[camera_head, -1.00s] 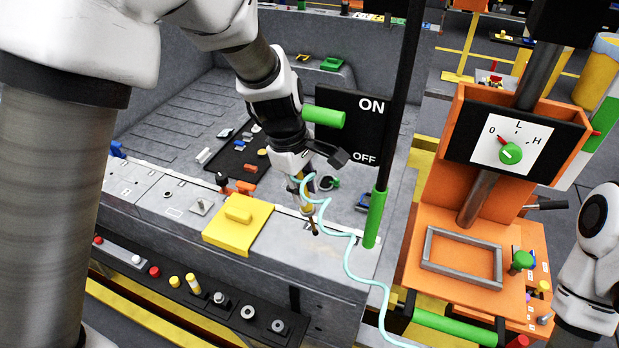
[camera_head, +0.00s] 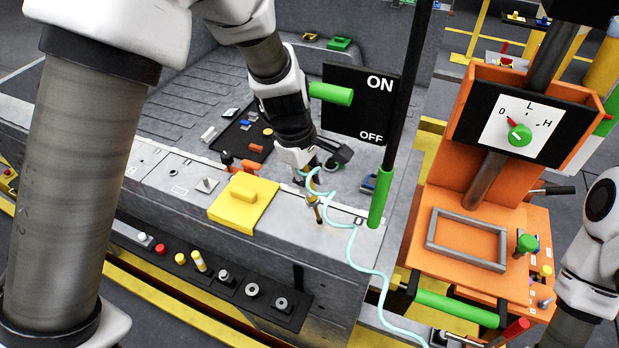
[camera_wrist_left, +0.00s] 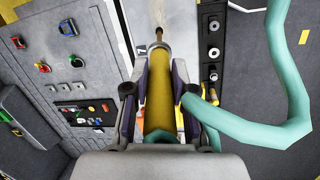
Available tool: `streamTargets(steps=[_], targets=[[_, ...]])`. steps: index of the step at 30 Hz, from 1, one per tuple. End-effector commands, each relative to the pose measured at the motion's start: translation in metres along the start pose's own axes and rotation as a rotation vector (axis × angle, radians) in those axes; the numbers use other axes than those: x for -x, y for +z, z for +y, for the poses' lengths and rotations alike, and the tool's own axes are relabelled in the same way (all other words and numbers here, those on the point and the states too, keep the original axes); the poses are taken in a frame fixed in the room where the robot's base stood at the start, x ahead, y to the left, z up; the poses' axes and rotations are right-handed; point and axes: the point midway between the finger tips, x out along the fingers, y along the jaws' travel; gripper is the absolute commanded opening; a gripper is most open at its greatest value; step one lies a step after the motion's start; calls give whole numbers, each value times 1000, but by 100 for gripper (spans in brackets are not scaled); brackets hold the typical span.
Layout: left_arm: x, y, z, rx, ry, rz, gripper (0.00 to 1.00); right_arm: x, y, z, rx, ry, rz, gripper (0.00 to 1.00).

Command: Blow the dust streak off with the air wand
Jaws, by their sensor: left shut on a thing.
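My left gripper (camera_head: 311,178) is shut on the air wand (camera_head: 315,207), a yellow rod with a dark, thin nozzle and a teal hose (camera_head: 358,266). In the left wrist view the wand (camera_wrist_left: 158,95) lies between the two fingers, nozzle pointing to the top of the picture. In the head view the nozzle points down over the grey ledge (camera_head: 285,228), right of a yellow block. I cannot tell whether the tip touches the ledge. I cannot make out a dust streak for certain. My right arm shows at the right edge; its gripper is out of view.
A yellow block (camera_head: 244,203) sits left of the wand. A green-footed post (camera_head: 380,200) stands close to its right, by an ON/OFF panel (camera_head: 372,118). An orange machine (camera_head: 455,235) stands further right. A dark tray (camera_head: 232,140) with small parts lies behind.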

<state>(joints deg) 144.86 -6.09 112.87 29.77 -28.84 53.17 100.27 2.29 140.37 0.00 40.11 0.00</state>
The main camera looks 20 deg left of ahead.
Motion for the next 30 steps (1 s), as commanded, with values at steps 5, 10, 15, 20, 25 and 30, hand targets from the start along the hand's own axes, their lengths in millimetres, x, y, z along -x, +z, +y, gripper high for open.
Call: streamTargets(steps=[5, 10, 15, 20, 25, 30], targets=[[-2, 0, 0, 0, 1, 0, 0, -2, 0, 0, 0, 0, 0, 40], [-4, -1, 0, 0, 1, 0, 0, -3, 0, 0, 0, 0, 0, 40], [-6, -1, -1, 0, 1, 0, 0, -4, 0, 0, 0, 0, 0, 40], [-8, -1, -1, 0, 1, 0, 0, -6, 0, 0, 0, 0, 0, 40], [-9, -1, -1, 0, 1, 0, 0, -6, 0, 0, 0, 0, 0, 40], [-9, -1, -1, 0, 1, 0, 0, -6, 0, 0, 0, 0, 0, 40]])
